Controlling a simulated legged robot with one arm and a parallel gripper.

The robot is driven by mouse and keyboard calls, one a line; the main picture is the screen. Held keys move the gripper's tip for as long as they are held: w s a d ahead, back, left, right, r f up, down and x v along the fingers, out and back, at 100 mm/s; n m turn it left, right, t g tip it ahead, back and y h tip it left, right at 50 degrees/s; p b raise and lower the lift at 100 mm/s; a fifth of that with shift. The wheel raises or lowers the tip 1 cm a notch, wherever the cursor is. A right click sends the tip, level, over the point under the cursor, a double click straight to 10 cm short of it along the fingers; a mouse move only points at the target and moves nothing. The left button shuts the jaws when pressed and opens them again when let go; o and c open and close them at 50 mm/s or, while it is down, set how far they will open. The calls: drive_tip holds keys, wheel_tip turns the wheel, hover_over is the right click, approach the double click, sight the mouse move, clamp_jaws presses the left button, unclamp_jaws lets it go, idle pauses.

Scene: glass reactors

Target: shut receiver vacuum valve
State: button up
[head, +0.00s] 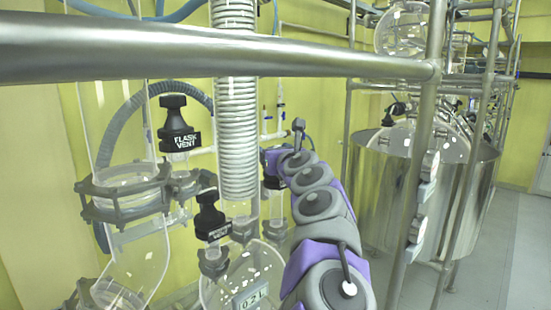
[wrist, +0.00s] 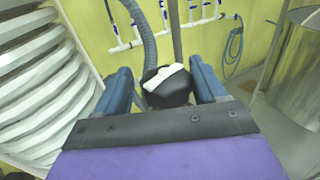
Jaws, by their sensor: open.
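A black valve knob (wrist: 170,95) with a white bar across its top is in the middle of the wrist view. My gripper (wrist: 160,70) is open, with one blue finger on each side of the knob; I cannot tell if either finger touches it. No label on this knob is readable. In the head view my gripper (head: 273,160) is at the far end of my purple and grey arm, right of the metal coil. A dark valve body (head: 273,183) shows just below it, mostly hidden by my arm.
A black "FLASK VENT" valve (head: 180,140) and another black labelled valve (head: 212,225) stand left of my arm. The coiled condenser (head: 236,120) is close on the left. A metal rail (head: 200,50) crosses in front. A steel vessel (head: 400,190) stands at right.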

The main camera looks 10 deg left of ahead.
drive_tip(key=shift+f+n+g+y+b, duration=0.15)
drive_tip(key=shift+n+g+y+b, duration=0.45)
drive_tip(key=shift+y, duration=0.4)
drive_tip(key=shift+n+g+y+p, duration=0.6)
drive_tip(key=shift+n+g+y, duration=0.6)
drive_tip(key=shift+y, duration=0.2)
drive_tip(key=n+g+y+p, duration=0.1)
drive_tip(key=p, duration=0.1)
drive_tip(key=n+g+y+p, duration=0.1)
drive_tip(key=n+g+p, duration=0.1)
drive_tip(key=p, duration=0.1)
drive_tip(key=shift+w+r+y, duration=0.1)
drive_tip(key=shift+r+y, duration=0.2)
drive_tip(key=shift+g+p, duration=0.4)
drive_tip(key=shift+p, duration=0.15)
drive_tip(key=shift+f+n+g+p, duration=0.15)
drive_tip(key=shift+n+g+p, duration=0.15)
drive_tip(key=shift+p, duration=0.05)
drive_tip(key=shift+c, duration=0.2)
drive_tip(key=shift+f, duration=0.15)
drive_tip(key=c, duration=0.7)
drive_tip(key=shift+f+b, duration=0.15)
drive_tip(key=shift+b, duration=0.35)
drive_tip(key=shift+f+m+t+b, duration=0.1)
drive_tip(key=shift+m+t+b, duration=0.5)
drive_tip(key=shift+b, duration=0.65)
